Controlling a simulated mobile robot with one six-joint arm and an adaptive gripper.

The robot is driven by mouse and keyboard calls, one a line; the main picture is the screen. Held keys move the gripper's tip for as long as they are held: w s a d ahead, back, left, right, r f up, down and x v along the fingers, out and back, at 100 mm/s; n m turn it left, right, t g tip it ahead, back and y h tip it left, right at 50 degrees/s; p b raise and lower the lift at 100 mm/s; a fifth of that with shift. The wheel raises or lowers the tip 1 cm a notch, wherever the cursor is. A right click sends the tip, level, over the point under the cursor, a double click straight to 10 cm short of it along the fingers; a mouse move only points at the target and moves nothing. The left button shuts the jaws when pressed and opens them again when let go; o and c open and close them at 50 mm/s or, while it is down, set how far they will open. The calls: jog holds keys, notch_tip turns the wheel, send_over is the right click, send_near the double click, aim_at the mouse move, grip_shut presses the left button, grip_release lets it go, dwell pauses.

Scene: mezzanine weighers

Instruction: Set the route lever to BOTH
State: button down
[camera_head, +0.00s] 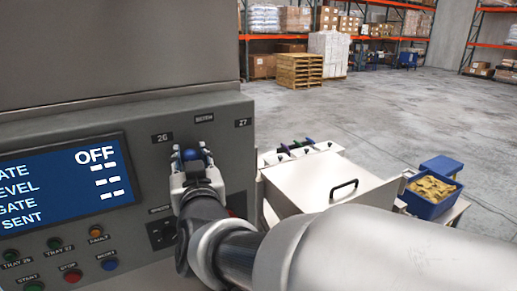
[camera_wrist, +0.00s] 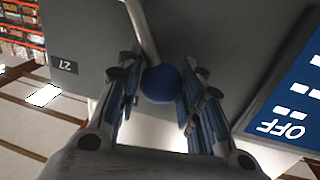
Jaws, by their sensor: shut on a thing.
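The route lever has a blue ball knob (camera_wrist: 160,84) on a thin pale shaft (camera_wrist: 142,32) in the wrist view. My gripper (camera_wrist: 158,98) has its fingers on both sides of the knob and is shut on it. In the head view my gripper (camera_head: 192,158) is at the grey panel, and the blue knob (camera_head: 191,154) shows between the fingers. Above are the labels 26 (camera_head: 162,138), BOTH (camera_head: 204,119) and 27 (camera_head: 243,123). The knob is between 26 and BOTH across the picture; the lever's exact setting is hard to tell.
A blue display (camera_head: 66,181) reading OFF is left of the lever, with several coloured buttons (camera_head: 72,276) below. A pale box with a black handle (camera_head: 343,189) stands to the right. Beyond is a blue bin (camera_head: 428,208) and open floor (camera_head: 400,110).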

aim_at(209, 142)
jog(key=d+m+b, duration=0.1)
jog(key=w+d+m+b, duration=0.1)
jog(key=m, duration=0.1)
jog(key=shift+r+g+b, duration=0.2)
jog(key=shift+g+b, duration=0.1)
jog(key=shift+b, duration=0.05)
jog(key=m+b, duration=0.1)
jog(key=w+d+m+b, duration=0.1)
jog(key=d+m+b, duration=0.1)
jog(key=b, duration=0.1)
jog(key=shift+w+d+r+g, duration=0.1)
jog(key=shift+w+r+g, duration=0.15)
jog(key=shift+w+g, duration=0.05)
jog(key=c, duration=1.6)
grip_release()
jog(key=o, duration=0.3)
jog(key=shift+s, duration=0.1)
jog(key=shift+o, duration=1.1)
jog(key=shift+r, duration=0.15)
